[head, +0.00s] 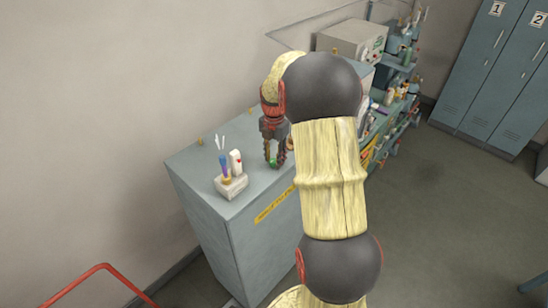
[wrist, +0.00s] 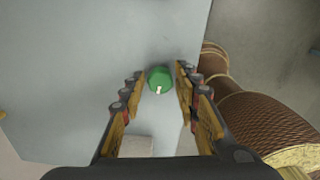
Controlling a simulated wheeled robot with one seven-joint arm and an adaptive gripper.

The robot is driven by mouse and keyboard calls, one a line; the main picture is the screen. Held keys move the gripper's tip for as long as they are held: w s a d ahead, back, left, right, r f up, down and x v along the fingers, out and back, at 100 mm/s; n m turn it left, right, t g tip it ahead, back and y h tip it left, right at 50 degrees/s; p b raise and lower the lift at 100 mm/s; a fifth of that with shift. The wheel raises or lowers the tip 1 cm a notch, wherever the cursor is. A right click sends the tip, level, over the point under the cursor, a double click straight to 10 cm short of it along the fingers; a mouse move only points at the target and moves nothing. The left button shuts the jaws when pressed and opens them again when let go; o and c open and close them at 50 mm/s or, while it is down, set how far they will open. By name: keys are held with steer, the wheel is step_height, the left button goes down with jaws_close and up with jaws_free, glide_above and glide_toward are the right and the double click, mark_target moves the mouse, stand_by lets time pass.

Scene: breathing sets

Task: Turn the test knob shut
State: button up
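The green test knob (wrist: 160,79) is round, with a pale mark on the side toward my gripper. It shows on the grey bench top (wrist: 90,75) in the wrist view. My gripper (wrist: 158,76) is open, with one finger on each side of the knob. Small gaps show between the fingers and the knob, more clearly on the left. In the head view my gripper (head: 273,160) points down at the bench, and a bit of green knob (head: 273,162) shows between its fingers. My arm hides part of the bench to the right.
A white holder (head: 231,186) with pens and a white bottle stands on the bench's near left. A beige box-shaped unit (head: 350,40) and shelves of bottles (head: 398,75) stand beyond. Blue-grey lockers (head: 490,75) stand at the back right. A red rail (head: 95,275) shows at lower left.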

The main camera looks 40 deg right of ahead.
steer(key=c, duration=0.6)
steer(key=shift+c, duration=0.7)
steer(key=shift+m, duration=0.3)
